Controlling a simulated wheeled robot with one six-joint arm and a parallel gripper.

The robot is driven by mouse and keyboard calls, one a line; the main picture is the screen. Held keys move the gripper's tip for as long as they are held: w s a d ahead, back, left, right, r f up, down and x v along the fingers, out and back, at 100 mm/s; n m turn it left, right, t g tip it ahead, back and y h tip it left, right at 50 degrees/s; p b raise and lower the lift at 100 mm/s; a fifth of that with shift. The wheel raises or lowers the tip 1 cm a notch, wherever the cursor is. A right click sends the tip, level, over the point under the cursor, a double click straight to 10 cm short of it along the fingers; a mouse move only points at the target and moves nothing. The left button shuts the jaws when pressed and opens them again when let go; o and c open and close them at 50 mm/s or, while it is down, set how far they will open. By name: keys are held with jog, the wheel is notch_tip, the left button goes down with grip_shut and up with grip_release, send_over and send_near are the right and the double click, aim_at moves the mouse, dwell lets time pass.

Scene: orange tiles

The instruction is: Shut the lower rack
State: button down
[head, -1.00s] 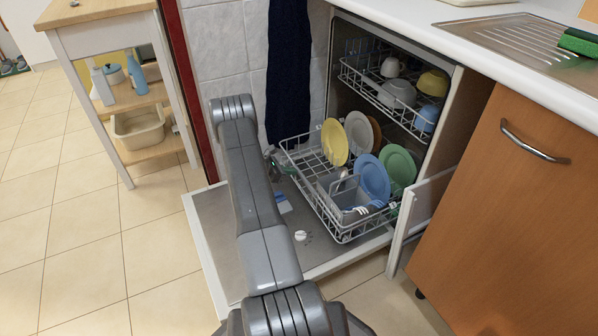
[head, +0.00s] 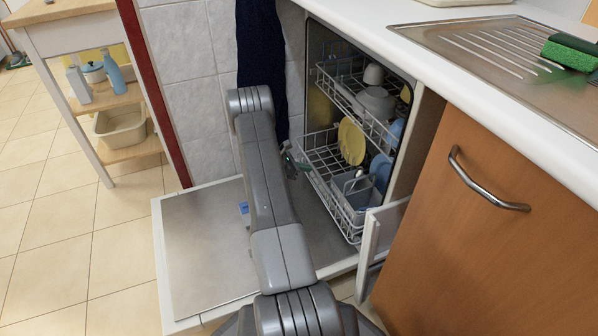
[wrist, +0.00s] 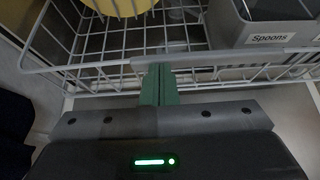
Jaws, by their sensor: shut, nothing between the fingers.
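The lower rack (head: 327,196) is a white wire basket. It sits partly inside the dishwasher, with its front part over the lowered door (head: 205,240). It holds a yellow plate (head: 351,141), blue dishes at the right and a grey cutlery basket (head: 353,194). My gripper (head: 289,152) is at the rack's front left, partly hidden by my arm. In the wrist view its green fingers (wrist: 158,82) are together and empty, up against the rack's front rail (wrist: 220,57). The cutlery basket (wrist: 270,32) reads "Spoons" there.
The upper rack (head: 352,98) with dishes is inside the machine. An orange-brown cabinet (head: 490,220) with a bar handle stands at the right under the counter. A dark towel (head: 262,50) hangs behind my arm. Tiled floor at left is clear, before a small shelf cart (head: 75,30).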

jog(key=w+d+b, duration=0.1)
jog(key=w+d, duration=0.2)
jog(key=d, duration=0.5)
jog(key=shift+w+b, duration=0.2)
jog(key=shift+b, duration=0.1)
jog(key=shift+d+r, duration=0.15)
jog(key=a+f+p+v, duration=0.1)
jog(key=f+p+v, duration=0.1)
jog(key=v, duration=1.2)
jog(key=shift+s+p, duration=0.3)
jog(key=shift+p, duration=0.45)
jog(key=shift+f, duration=0.2)
